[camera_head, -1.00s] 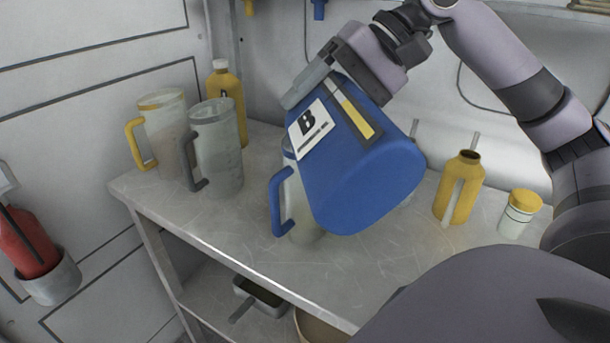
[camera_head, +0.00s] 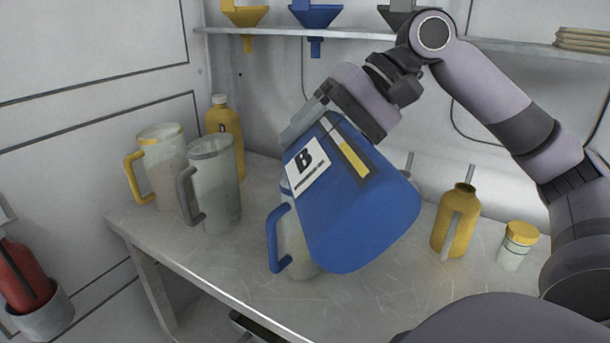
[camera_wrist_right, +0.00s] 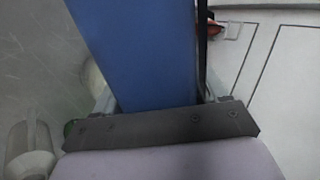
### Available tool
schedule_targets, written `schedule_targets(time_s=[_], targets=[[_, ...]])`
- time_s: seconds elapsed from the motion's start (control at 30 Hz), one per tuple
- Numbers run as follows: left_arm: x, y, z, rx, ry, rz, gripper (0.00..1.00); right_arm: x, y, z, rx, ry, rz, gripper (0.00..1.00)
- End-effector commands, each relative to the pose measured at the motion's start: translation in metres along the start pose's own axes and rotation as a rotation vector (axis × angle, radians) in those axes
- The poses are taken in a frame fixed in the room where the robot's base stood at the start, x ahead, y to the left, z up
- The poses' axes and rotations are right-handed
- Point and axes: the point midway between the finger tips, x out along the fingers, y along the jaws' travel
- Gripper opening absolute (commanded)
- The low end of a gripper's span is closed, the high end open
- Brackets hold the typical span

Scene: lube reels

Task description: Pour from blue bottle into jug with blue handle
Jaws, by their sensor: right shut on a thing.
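The blue bottle (camera_head: 365,215) is large, with a white label marked "B" and a yellow stripe. It is tilted with its base toward the lower right. My right gripper (camera_head: 309,112) is shut on it near its upper left end; the right wrist view shows its blue side (camera_wrist_right: 140,50) between the fingers. The jug with blue handle (camera_head: 279,240) stands upright on the bench, mostly hidden behind the bottle. The bottle's mouth and any flow are hidden. My left gripper is not in view.
A jug with yellow handle (camera_head: 160,165) and a jug with grey handle (camera_head: 215,185) stand at left on the metal bench (camera_head: 210,255). A yellow bottle (camera_head: 225,125) is behind them. Another yellow bottle (camera_head: 457,225) and a yellow-capped jar (camera_head: 518,245) stand right. Funnels (camera_head: 315,20) hang above.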

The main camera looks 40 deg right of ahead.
Motion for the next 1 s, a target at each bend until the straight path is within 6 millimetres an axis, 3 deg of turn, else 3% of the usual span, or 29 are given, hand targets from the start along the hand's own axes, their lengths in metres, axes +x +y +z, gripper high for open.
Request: schedule_targets(time_s=[1.0], targets=[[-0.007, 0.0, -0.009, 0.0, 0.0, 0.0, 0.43, -0.004, -0.004, -0.001, 0.033, -0.032, -0.003, 0.0]])
